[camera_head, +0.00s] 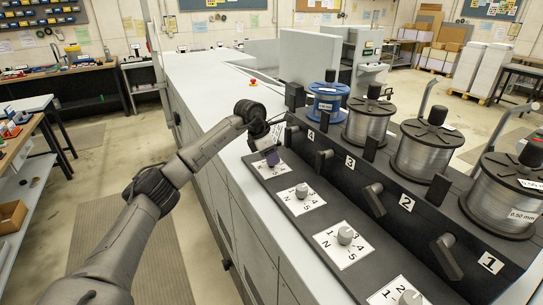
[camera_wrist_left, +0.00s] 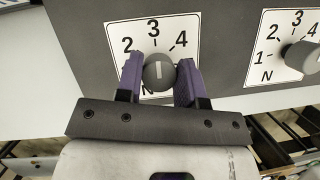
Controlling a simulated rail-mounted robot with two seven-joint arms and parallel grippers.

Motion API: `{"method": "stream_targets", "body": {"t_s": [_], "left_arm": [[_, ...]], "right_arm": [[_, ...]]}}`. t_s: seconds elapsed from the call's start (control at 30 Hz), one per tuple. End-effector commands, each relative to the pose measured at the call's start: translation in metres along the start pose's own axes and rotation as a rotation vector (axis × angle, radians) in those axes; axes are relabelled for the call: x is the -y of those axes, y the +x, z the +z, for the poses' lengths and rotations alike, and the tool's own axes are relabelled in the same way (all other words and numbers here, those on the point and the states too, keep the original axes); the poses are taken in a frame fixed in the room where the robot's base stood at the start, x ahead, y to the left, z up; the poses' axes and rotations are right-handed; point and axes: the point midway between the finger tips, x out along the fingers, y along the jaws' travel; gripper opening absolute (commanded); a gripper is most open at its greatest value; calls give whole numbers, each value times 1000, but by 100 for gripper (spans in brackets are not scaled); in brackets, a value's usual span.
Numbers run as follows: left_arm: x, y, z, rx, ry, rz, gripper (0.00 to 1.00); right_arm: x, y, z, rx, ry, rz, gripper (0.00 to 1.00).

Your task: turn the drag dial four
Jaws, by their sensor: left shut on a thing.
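Drag dial four is the grey round knob (camera_wrist_left: 158,71) on the far white numbered plate, which shows in the head view (camera_head: 257,167) beside the station marked 4. My left gripper (camera_head: 272,157) reaches down to this knob. In the left wrist view its purple fingers (camera_wrist_left: 160,82) stand on either side of the knob and are shut on it. The knob's white mark is about upright in that view, roughly in line with the 3. The 2, 3, 4 and N show; the 1 and 5 are hidden by the fingers. My right gripper is not in view.
Nearer dials stand at station 3 (camera_head: 302,190), station 2 (camera_head: 346,235) and station 1 (camera_head: 410,297). Dark levers, such as one by the 2 (camera_head: 375,199), stick out beside them. A blue spool (camera_head: 327,103) and silver wire spools (camera_head: 425,150) stand behind.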

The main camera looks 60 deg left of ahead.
Motion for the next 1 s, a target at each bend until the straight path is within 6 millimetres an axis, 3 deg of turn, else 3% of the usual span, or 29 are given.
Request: {"method": "stream_targets", "body": {"t_s": [0.27,0.7,1.0], "left_arm": [[0,-6,2,-1,80,-35,11],[0,-6,3,1,427,-180,11],[0,-3,2,3,637,-265,11]], "right_arm": [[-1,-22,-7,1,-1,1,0],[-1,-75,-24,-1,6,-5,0],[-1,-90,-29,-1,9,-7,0]]}}
